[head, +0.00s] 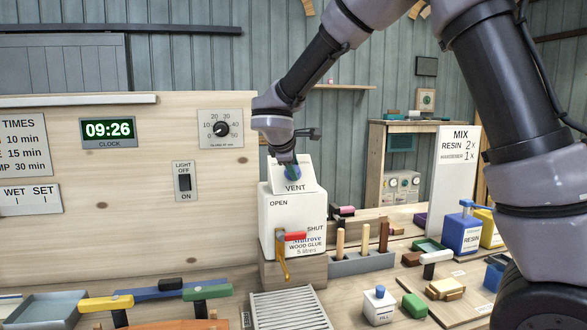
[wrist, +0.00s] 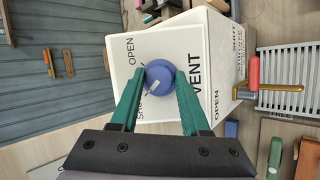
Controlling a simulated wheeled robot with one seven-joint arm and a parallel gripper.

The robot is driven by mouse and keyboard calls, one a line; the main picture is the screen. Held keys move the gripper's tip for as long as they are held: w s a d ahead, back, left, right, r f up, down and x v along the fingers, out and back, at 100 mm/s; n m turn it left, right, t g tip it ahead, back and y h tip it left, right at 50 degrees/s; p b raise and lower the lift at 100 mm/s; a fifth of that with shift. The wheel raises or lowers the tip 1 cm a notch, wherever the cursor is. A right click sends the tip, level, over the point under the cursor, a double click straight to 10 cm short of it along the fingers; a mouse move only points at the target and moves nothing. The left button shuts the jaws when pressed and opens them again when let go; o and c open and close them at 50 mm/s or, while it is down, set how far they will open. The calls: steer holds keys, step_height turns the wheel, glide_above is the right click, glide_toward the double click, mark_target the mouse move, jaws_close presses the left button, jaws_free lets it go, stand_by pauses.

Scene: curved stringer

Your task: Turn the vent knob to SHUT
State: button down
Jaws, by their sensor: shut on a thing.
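The vent knob is round and blue with a pale pointer mark, and it shows in the wrist view (wrist: 161,74). It sits on a white panel lettered VENT (wrist: 195,75), with OPEN at the upper left and a partly covered SHUT at the lower left. The pale mark lies on the knob's lower-left side, towards the SHUT lettering. My gripper (wrist: 160,80) has its green fingers on both sides of the knob, shut on it. In the head view the panel (head: 293,187) tops the white glue container, and my gripper (head: 290,163) partly hides the knob.
The white wood glue container (head: 280,225) has a red-handled tap (head: 290,238) at its front and stands on a wooden block. A grey slatted grille (head: 290,310) lies in front. A wooden board with a clock (head: 108,130) is at left. Tools and small containers crowd the right bench.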

steer(key=shift+w+r, duration=0.15)
steer(key=shift+c, duration=2.2)
jaws_free()
steer(key=shift+o, duration=0.3)
steer(key=v, duration=1)
steer(key=shift+s+r, duration=0.2)
steer(key=shift+s, duration=0.15)
